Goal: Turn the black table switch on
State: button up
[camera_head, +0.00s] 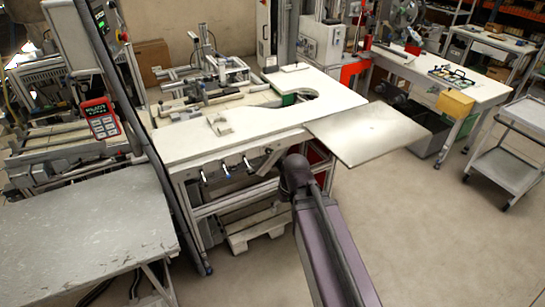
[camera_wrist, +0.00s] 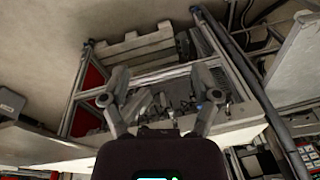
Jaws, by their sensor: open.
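The white worktable (camera_head: 180,143) stands in the middle of the head view, with several small levers or fittings along its front (camera_head: 225,168). I cannot tell which dark part is the black table switch. In the wrist view my gripper (camera_wrist: 161,71) is open, its two grey fingers spread and nothing held between them. It faces the table's underside and frame, where a cluster of small dark and metal fittings (camera_wrist: 178,98) shows beyond and between the fingers. In the head view the gripper is not clearly visible; it is around the end of my arm, by the table's front edge.
A flat panel (camera_head: 368,132) juts from the table's right end. A grey bench (camera_head: 85,225) stands at left, beside a dark post (camera_head: 150,140) carrying a red handheld unit (camera_head: 100,119). A pallet (camera_head: 260,228) lies under the table. A cart (camera_head: 508,168) stands at right; floor between is clear.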

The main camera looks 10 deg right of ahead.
jog(key=w+a+f+n+t+y+b, duration=0.35)
jog(key=w+f+b, duration=0.25)
jog(key=w+b, duration=0.25)
jog(key=m+t+b, duration=0.1)
jog(key=t+b, duration=1.2)
jog(key=b, duration=0.8)
send_near(270, 153)
jog(key=d+v, duration=0.1)
jog(key=v, duration=0.2)
jog(key=shift+s+a+r+y, duration=0.15)
jog(key=shift+r+y, duration=0.05)
jog(key=shift+y, duration=0.15)
jog(key=x, duration=1.4)
jog(key=shift+f, duration=0.25)
jog(key=shift+s, duration=0.1)
